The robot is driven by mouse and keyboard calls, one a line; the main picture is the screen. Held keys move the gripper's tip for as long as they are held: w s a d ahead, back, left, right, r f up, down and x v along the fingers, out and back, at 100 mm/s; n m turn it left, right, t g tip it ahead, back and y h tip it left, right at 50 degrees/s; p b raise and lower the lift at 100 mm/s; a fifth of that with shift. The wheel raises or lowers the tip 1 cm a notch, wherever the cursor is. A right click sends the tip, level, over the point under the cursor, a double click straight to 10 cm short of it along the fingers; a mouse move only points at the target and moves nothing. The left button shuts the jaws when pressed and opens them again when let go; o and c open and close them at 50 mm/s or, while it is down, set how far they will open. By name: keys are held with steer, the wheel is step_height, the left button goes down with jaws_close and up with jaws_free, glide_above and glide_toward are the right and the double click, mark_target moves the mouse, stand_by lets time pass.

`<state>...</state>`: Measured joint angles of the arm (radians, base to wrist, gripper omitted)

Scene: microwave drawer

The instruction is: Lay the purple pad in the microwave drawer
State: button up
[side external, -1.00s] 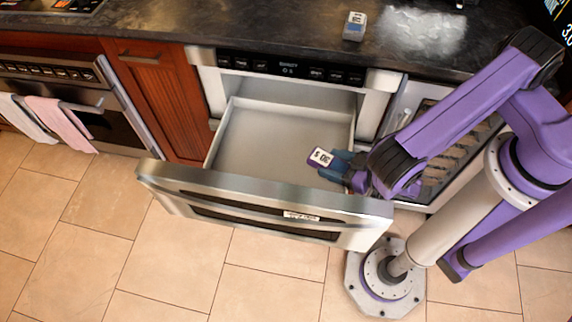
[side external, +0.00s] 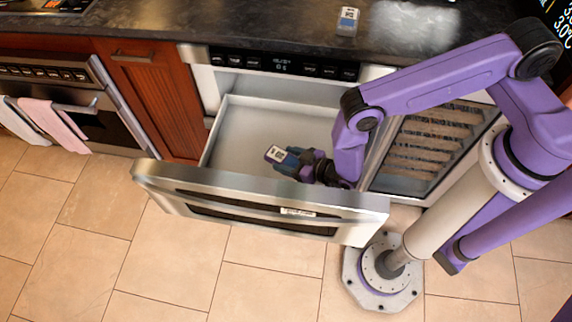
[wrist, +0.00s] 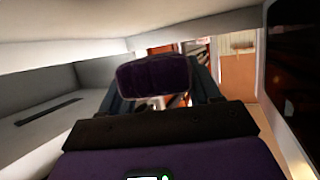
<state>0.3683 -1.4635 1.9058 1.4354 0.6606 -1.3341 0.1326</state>
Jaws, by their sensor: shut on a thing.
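The purple pad (side external: 275,153) is held at the tip of my gripper (side external: 287,158). In the side view it shows a pale label with dark marks and a dark edge. In the wrist view the pad's dark purple face (wrist: 153,78) sits between the two dark fingers. The microwave drawer (side external: 232,150) is pulled open, with a pale empty floor where it can be seen. My gripper is over the right front part of the drawer, behind its steel front (side external: 250,200). The gap between pad and drawer floor is hard to judge.
The drawer's steel front and side walls stand around the opening. A control panel (side external: 285,62) is above it. A small blue and white item (side external: 348,19) is on the dark counter. A wine cooler (side external: 430,150) is at right. The drawer's left half is free.

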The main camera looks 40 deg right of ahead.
mark_target(294, 163)
steer(key=shift+w+a+f, duration=0.1)
steer(key=shift+w+f, duration=0.1)
steer(key=shift+f, duration=0.05)
steer(key=shift+w+a+f, duration=0.15)
steer(key=shift+f, duration=1.55)
steer(key=o, duration=1.2)
steer(key=shift+o, duration=0.2)
steer(key=shift+s+d+r, duration=0.25)
steer(key=shift+s, duration=0.4)
steer(key=shift+s+d+r, duration=0.3)
steer(key=shift+s+r, duration=0.35)
steer(key=shift+r, duration=3.2)
